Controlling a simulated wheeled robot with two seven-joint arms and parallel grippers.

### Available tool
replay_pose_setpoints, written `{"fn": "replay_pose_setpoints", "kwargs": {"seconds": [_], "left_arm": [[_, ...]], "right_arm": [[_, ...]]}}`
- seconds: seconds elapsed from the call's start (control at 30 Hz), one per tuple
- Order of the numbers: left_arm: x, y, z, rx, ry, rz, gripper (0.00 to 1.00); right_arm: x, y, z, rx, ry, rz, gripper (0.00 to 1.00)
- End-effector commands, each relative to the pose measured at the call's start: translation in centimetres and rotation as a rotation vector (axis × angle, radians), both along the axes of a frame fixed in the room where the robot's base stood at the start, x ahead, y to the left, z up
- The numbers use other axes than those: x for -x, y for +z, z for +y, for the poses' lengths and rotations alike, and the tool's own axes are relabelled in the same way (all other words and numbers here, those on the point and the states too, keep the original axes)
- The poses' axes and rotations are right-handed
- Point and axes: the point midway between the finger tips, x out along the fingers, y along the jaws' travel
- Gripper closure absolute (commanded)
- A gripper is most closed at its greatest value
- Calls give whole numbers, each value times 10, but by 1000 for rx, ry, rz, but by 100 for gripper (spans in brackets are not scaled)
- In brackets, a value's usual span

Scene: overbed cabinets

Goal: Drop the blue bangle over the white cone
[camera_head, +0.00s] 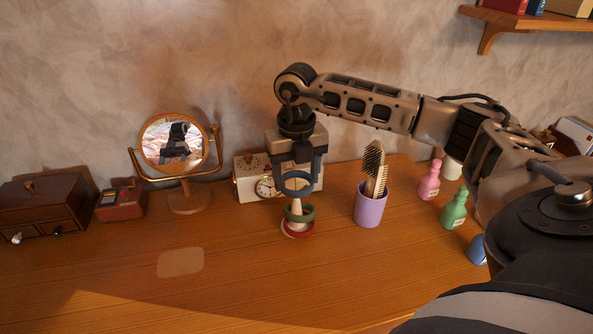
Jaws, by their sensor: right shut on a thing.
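My right gripper (297,174) points down and is shut on the blue bangle (296,193), held tilted so that its opening faces me. The white cone (296,205) stands upright on the wooden table just below, its lower part ringed by a green bangle (301,219) and, beneath that, a red bangle (299,233). The blue bangle overlaps the top of the cone in this view; I cannot tell whether the tip is inside the ring or behind it. My left gripper is not in view.
A purple cup (370,208) with brushes stands right of the cone. A small clock (265,187) is behind it, and a round mirror (176,147) on a stand is left. Pink (429,184) and green (453,212) bottles stand further right. The table's front left is clear.

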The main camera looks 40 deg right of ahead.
Motion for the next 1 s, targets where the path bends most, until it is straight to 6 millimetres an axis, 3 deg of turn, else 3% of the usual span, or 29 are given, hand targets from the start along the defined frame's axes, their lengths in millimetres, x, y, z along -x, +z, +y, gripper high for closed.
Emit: {"fn": "replay_pose_setpoints", "kwargs": {"seconds": [0.1, 0.4, 0.9, 0.93, 1.0], "left_arm": [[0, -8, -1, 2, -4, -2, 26], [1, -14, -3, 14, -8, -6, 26], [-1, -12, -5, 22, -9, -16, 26], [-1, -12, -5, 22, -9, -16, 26], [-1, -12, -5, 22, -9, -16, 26]], "right_arm": [[0, -16, 0, 0, 0, 0, 61], [0, -40, 0, 0, 0, 0, 61], [0, -46, 0, 0, 0, 0, 61], [0, -45, 0, 0, 0, 0, 33], [0, -46, 0, 0, 0, 0, 14]]}}
